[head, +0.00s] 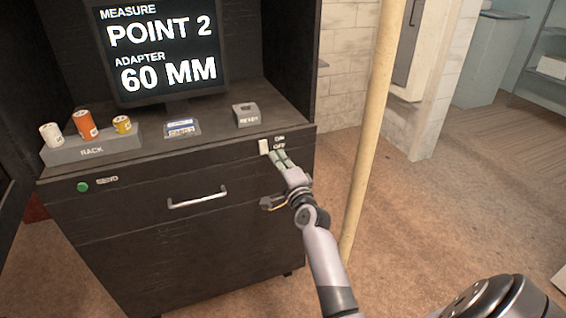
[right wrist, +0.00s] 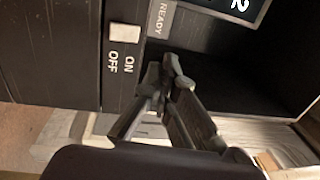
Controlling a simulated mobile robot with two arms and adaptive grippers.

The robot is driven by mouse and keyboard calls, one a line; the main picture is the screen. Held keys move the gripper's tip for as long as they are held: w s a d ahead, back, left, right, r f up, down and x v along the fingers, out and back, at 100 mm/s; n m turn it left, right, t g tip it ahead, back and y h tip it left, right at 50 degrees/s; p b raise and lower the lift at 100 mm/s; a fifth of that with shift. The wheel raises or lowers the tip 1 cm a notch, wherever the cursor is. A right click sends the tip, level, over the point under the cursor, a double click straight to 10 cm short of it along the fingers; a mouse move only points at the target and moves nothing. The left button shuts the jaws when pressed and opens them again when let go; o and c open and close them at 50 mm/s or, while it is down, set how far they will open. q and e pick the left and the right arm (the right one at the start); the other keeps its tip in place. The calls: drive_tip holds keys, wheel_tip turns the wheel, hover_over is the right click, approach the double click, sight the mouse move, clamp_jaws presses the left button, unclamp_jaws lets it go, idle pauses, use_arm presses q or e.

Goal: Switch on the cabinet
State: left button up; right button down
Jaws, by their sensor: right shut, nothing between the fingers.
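The dark cabinet (head: 140,265) stands at the left of the head view. Its small white switch (head: 264,146) sits on the right of the front edge, with ON and OFF lettering beside it. The switch also shows in the right wrist view (right wrist: 125,33); I cannot tell its position. My right gripper (head: 279,157) is shut and empty, close to the switch and its lettering. In the right wrist view its fingertips (right wrist: 168,70) appear apart from the switch. The cabinet's screen (head: 165,50) is lit and reads MEASURE POINT 2, ADAPTER 60 MM. My left gripper is not in view.
A grey rack (head: 95,150) holds a white, an orange and a yellow cylinder. A card (head: 182,129) and a grey READY block (head: 246,116) are on the cabinet top. A green button (head: 82,187) and a drawer handle (head: 198,200) are on the front. A pale pole (head: 372,120) stands to the right.

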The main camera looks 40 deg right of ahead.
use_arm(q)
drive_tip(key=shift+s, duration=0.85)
use_arm(e)
drive_tip(key=shift+s+a+r, duration=0.15)
drive_tip(key=shift+s+a, duration=0.05)
drive_tip(key=shift+s, duration=0.6)
drive_tip(key=shift+s+a+r, duration=0.15)
drive_tip(key=shift+s, duration=0.65)
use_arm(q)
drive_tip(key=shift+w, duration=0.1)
